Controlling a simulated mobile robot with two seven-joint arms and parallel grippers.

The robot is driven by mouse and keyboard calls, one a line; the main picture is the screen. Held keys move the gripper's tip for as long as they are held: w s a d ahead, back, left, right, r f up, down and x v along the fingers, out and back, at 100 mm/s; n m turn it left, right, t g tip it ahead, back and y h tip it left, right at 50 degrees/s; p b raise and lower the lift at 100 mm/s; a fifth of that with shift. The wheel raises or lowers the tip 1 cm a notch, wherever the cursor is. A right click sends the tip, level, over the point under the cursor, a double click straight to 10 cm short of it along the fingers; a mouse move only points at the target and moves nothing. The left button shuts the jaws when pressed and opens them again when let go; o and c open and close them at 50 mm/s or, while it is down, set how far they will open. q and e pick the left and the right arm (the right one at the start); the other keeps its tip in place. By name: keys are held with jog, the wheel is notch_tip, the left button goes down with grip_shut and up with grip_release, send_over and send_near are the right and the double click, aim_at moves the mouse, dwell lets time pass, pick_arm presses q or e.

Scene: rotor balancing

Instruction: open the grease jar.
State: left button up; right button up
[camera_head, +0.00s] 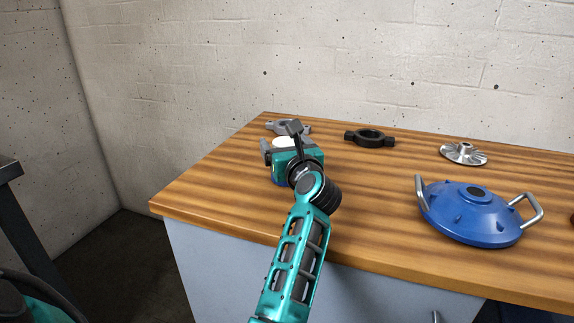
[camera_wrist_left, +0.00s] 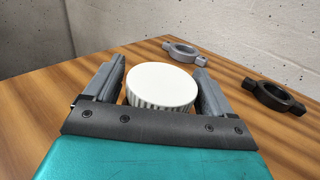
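The grease jar's white lid (camera_wrist_left: 162,86), round with a ribbed rim, lies between the two fingers of my left gripper (camera_wrist_left: 160,82) in the left wrist view. The fingers are apart, one on each side of the lid. I cannot tell whether they press on it. In the head view the lid (camera_head: 284,142) shows just past my left gripper (camera_head: 277,150), near the table's left edge. The jar's body is mostly hidden behind the gripper. My right gripper is not in view.
A grey ring clamp (camera_head: 274,127) lies behind the jar on the wooden table (camera_head: 370,200). A black ring clamp (camera_head: 371,139), a silver bladed rotor (camera_head: 463,153) and a blue housing with two handles (camera_head: 470,215) stand to the right. A block wall is behind.

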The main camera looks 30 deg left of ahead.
pick_arm(q)
jog(key=shift+r, duration=0.1)
jog(key=c, duration=1.1)
jog(key=shift+o, duration=0.2)
jog(key=shift+r, duration=0.5)
notch_tip(320, 180, up, 19)
jog(key=p, duration=0.6)
jog(key=o, duration=0.8)
jog(key=shift+c, duration=0.2)
jog(key=c, duration=1)
jog(key=shift+f, duration=0.1)
